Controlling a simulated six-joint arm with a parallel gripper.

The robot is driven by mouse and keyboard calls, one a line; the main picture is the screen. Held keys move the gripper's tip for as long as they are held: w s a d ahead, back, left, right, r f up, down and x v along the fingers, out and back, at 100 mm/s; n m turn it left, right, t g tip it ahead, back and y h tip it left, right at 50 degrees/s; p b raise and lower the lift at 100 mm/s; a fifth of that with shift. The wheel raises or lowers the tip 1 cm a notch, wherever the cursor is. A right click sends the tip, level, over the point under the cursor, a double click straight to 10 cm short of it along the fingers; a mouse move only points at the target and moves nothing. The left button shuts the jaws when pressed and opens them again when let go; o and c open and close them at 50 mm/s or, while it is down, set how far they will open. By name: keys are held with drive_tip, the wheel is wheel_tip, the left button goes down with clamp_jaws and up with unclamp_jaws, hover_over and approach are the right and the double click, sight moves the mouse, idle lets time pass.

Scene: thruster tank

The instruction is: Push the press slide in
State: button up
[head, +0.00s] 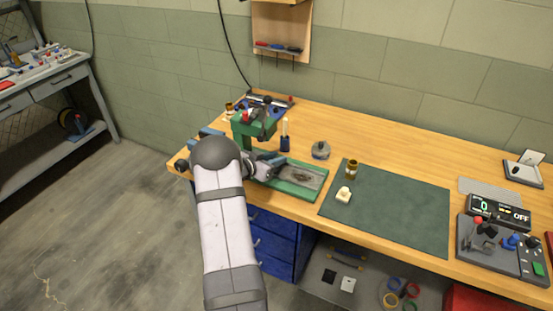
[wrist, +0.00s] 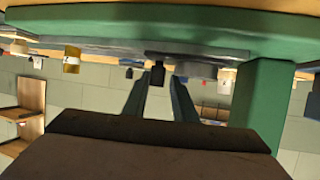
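The green press (head: 262,122) stands at the left end of the wooden bench. Its flat green base (head: 318,184), with a grey scuffed plate (head: 300,178) on it, reaches to the right. My gripper (head: 266,166) is low at the press's front, over the left part of the base; my forearm hides some of it. In the wrist view, dark finger blocks (wrist: 160,130) lie against each other with no gap seen, nothing held. That view also shows two green rails (wrist: 180,100), a green post (wrist: 262,100) and a dark knob-like part (wrist: 157,76). I cannot tell whether my fingers touch the slide.
A blue holder with a white-topped tool (head: 285,140), a round glass jar (head: 321,150) and an amber bottle (head: 351,169) stand near the press. A green mat (head: 400,210) with a small cream part (head: 344,194) lies right. A control box (head: 500,240) sits at far right.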

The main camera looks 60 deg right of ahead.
drive_tip(key=shift+b+v, duration=0.85)
drive_tip(key=shift+v, duration=2.8)
